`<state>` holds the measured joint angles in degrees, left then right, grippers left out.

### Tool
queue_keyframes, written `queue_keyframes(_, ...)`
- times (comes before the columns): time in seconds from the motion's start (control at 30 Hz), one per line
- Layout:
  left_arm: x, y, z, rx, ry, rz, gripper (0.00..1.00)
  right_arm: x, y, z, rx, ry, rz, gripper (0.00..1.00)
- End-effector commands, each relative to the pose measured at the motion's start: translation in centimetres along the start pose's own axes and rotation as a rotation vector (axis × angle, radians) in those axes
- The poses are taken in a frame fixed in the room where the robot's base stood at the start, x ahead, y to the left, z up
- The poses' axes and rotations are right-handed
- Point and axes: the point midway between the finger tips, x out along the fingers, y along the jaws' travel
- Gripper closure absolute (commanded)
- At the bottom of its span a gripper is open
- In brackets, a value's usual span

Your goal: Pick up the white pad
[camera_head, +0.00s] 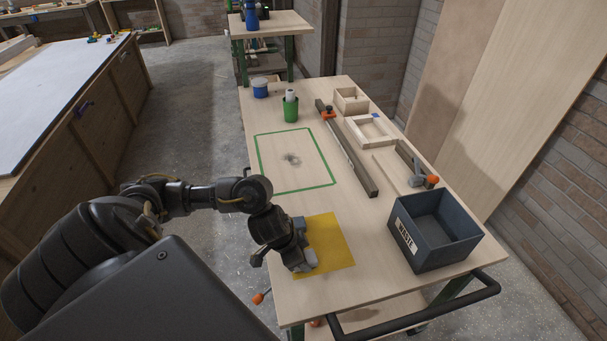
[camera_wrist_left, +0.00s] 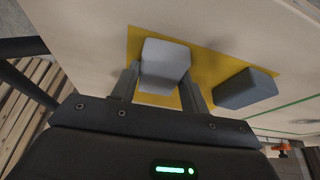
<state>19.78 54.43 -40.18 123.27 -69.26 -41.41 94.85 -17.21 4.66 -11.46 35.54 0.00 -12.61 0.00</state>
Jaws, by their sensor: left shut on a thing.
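The white pad (camera_wrist_left: 165,60) is a pale block between the two fingers of my left gripper (camera_wrist_left: 163,75) in the left wrist view. The gripper is shut on it, over the yellow sheet (camera_wrist_left: 207,58). I cannot tell whether the pad still touches the sheet. In the head view the left gripper (camera_head: 301,262) is low over the yellow sheet (camera_head: 335,244), and the white pad (camera_head: 309,258) shows partly behind it. A darker grey pad (camera_wrist_left: 245,90) lies on the sheet beside the held one. My right gripper is not in view.
A dark waste bin (camera_head: 435,228) stands on the bench to the right. A green outlined area (camera_head: 290,160) holds a dark smudge. A long clamp bar (camera_head: 348,150), wooden frames (camera_head: 368,131) and a green cup (camera_head: 290,109) stand farther back.

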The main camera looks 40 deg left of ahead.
Motion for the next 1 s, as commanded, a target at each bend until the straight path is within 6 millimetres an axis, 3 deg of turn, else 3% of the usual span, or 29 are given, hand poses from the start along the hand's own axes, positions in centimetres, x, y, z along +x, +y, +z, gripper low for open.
queue_keyframes(0.27, -0.4, 0.0, -0.2, 0.001, 0.001, 0.0, 0.77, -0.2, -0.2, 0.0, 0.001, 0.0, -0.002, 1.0)
queue_keyframes(0.43, -1.9, 0.0, -0.8, 0.002, 0.002, 0.0, 0.77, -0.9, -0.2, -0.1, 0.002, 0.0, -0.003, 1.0)
queue_keyframes(0.57, -4.1, -0.6, -1.0, 0.001, 0.0, -0.005, 0.77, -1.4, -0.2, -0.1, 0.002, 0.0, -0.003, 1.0)
queue_keyframes(0.77, -9.9, -3.3, 0.3, 0.003, -0.001, -0.009, 0.77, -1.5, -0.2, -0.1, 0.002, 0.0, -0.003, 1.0)
queue_keyframes(1.0, -13.2, -6.3, 3.6, -0.001, -0.009, -0.006, 0.77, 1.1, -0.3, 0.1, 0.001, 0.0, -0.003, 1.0)
